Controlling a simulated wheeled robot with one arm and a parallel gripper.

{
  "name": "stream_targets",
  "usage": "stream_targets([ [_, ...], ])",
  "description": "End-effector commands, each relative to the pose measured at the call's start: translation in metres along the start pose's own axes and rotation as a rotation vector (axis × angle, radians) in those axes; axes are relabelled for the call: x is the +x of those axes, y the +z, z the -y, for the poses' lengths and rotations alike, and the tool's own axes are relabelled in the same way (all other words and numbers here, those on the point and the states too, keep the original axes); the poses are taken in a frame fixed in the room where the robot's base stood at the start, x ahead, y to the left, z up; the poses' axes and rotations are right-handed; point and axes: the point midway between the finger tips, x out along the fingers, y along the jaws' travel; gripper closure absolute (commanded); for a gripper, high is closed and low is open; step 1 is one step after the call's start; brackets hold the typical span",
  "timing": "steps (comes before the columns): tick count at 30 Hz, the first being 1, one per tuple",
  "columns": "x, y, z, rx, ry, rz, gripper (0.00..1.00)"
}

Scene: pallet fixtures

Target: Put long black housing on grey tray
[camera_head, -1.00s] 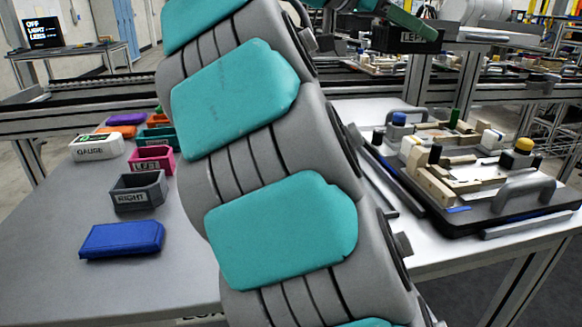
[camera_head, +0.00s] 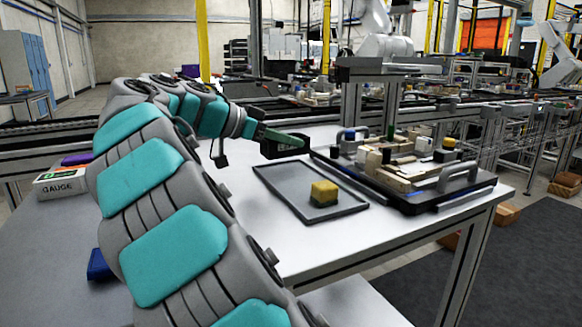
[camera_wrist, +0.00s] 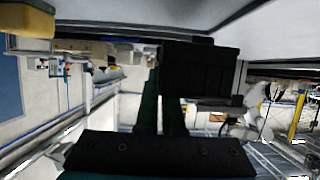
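My gripper (camera_head: 262,134) is shut on a black box-shaped housing (camera_head: 291,146), held just beyond the far edge of the grey tray in the head view. The housing fills the upper middle of the wrist view (camera_wrist: 200,72), between the green fingers. The grey tray (camera_head: 290,190) lies flat on the table, thin with a dark rim. A yellow block with a dark lower part (camera_head: 324,193) stands on its right half. The housing appears above the table surface; its exact height is hard to tell.
A black fixture board (camera_head: 425,197) with wooden blocks, knobs and metal handles stands right of the tray. A white gauge box (camera_head: 60,184) and a blue block (camera_head: 98,265) are at the left, partly behind my arm. The tray's left half is bare.

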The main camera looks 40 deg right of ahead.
Motion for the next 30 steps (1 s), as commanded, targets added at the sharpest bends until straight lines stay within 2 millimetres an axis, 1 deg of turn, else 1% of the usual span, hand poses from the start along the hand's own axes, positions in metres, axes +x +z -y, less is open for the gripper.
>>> stream_targets([
  [6, 0.012, 0.028, -0.001, -0.004, 0.005, 0.000, 1.00],
  [9, 0.015, 0.036, -0.001, -0.002, 0.002, 0.000, 1.00],
  [16, 0.015, 0.036, 0.000, 0.000, 0.001, 0.000, 1.00],
  [22, 0.017, 0.040, -0.001, 0.000, 0.002, 0.000, 1.00],
  [23, 0.017, 0.039, -0.001, -0.001, 0.002, 0.000, 0.92],
  [24, 0.016, 0.038, -0.001, -0.001, 0.002, 0.000, 0.88],
  [30, 0.016, 0.038, -0.001, -0.001, 0.002, 0.000, 0.65],
])
